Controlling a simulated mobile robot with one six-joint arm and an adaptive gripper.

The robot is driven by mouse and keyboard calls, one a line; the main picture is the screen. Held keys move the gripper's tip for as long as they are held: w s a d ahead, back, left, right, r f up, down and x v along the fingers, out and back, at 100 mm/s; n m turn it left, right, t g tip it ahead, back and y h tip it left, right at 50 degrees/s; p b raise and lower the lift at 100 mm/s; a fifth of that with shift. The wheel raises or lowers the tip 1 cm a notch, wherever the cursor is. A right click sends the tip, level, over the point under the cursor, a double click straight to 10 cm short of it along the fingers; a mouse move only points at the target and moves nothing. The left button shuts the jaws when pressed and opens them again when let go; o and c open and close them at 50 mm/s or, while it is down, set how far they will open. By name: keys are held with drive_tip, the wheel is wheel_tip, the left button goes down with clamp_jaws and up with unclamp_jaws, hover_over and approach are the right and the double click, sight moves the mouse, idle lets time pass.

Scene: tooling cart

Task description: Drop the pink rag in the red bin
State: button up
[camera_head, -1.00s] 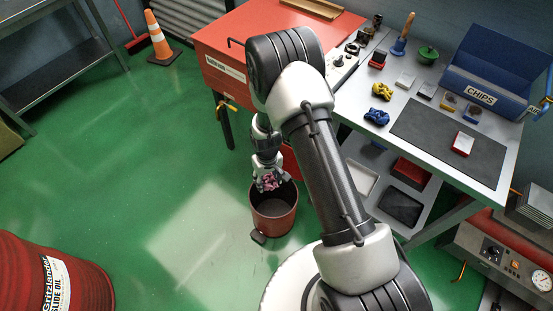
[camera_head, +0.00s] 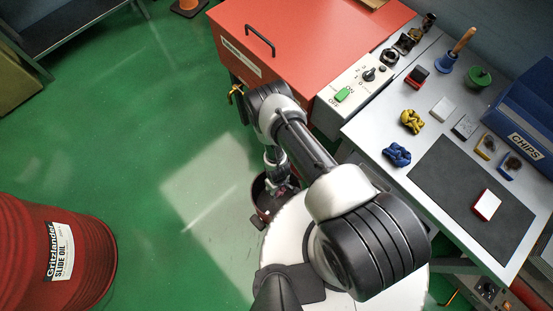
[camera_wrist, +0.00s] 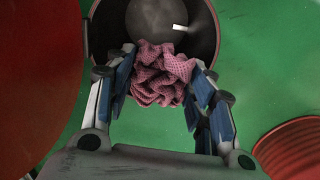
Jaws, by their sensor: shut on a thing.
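The pink rag (camera_wrist: 160,76) is a crumpled, knitted-looking cloth between the fingers of my gripper (camera_wrist: 158,90) in the wrist view. My gripper is shut on it and also shows in the head view (camera_head: 281,185), low at the bin's mouth. The red bin (camera_head: 259,197) stands on the floor, partly hidden by my arm. In the wrist view the bin's round dark opening (camera_wrist: 160,15) lies beyond the rag, which overlaps the near rim. I cannot tell the rag's exact height against the rim.
A red machine (camera_head: 300,50) stands behind the bin. A red oil drum (camera_head: 50,255) stands at left. Green floor between is clear.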

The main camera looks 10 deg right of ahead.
wheel_tip(320, 180, down, 10)
drive_tip(key=b, duration=0.6)
drive_tip(key=shift+r+b, duration=0.25)
drive_tip(key=shift+b, duration=0.15)
drive_tip(key=o, duration=1)
drive_tip(key=shift+o, duration=0.2)
wheel_tip(320, 180, up, 12)
drive_tip(key=shift+r, duration=0.1)
idle(0.3)
